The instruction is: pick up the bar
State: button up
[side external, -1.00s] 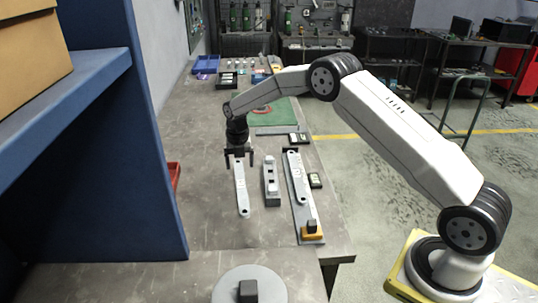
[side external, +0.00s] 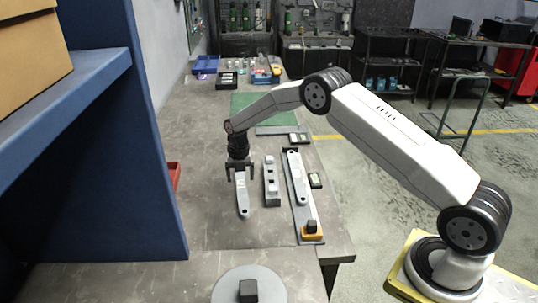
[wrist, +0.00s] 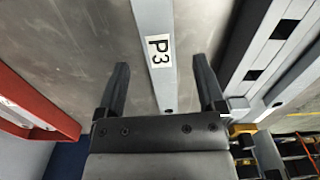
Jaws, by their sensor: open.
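A long, flat grey bar (side external: 243,203) with a rounded near end lies on the bench. In the wrist view the bar (wrist: 151,17) carries a white label reading P3. My gripper (side external: 242,178) is low over the far part of the bar, pointing down, with its jaws open. In the wrist view my gripper (wrist: 161,66) has one dark finger on each side of the bar, with a gap on both sides. The far end of the bar is hidden by the gripper in the side view.
A grey block fixture (side external: 271,190) stands close to the right of the bar. Farther right, another bar (side external: 296,178) lies on a long plate with an orange clamp (side external: 312,233). A red bin (side external: 174,177) is to the left.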

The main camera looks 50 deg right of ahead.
aim_at(241, 185)
jog(key=shift+f, duration=1.35)
grip_shut()
